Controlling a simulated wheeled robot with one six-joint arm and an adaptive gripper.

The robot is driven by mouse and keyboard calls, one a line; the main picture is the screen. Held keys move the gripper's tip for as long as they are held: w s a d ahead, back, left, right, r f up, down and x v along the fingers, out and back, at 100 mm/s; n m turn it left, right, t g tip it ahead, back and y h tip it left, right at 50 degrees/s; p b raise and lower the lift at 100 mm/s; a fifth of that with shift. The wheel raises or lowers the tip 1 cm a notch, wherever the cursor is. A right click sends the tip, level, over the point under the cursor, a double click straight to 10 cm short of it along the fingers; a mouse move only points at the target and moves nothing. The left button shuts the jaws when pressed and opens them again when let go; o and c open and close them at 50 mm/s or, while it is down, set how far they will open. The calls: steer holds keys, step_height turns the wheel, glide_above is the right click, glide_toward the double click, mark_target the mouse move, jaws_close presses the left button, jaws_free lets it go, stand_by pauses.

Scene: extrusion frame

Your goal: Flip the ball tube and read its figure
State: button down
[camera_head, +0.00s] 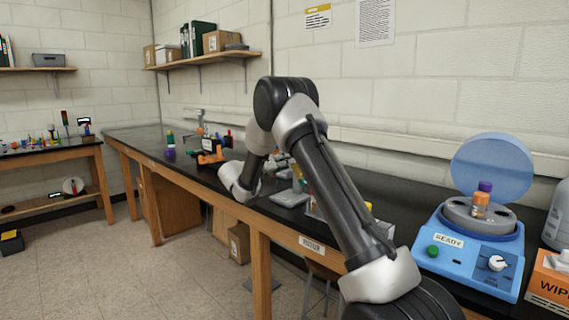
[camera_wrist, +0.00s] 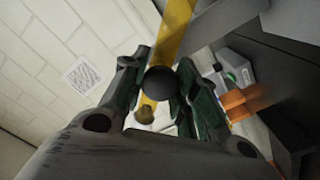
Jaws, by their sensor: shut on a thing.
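In the wrist view my gripper (camera_wrist: 164,76) has its two green-padded fingers shut around a clear amber-yellow tube (camera_wrist: 176,22). The tube runs from the top edge, tilted in the picture, down between the fingers. A dark round ball (camera_wrist: 160,83) shows at the tube between the pads, and a dull yellow-brown end (camera_wrist: 145,114) shows below it. I cannot read any figure or marks on the tube. In the head view my arm reaches over the bench; my gripper and the tube cannot be made out there.
The long black bench (camera_head: 135,139) runs along the wall. An orange-based device (camera_head: 210,157) stands on it beyond my arm. A blue centrifuge (camera_head: 466,252) with its lid open stands at the right, beside an orange wipes box (camera_head: 551,287). Shelves hang above.

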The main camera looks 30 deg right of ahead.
steer(key=m, duration=0.4)
steer(key=shift+f, duration=0.1)
steer(key=shift+m, duration=1.8)
steer(key=c, duration=1.1)
jaws_free()
steer(key=shift+o, duration=0.2)
steer(key=v, duration=1.2)
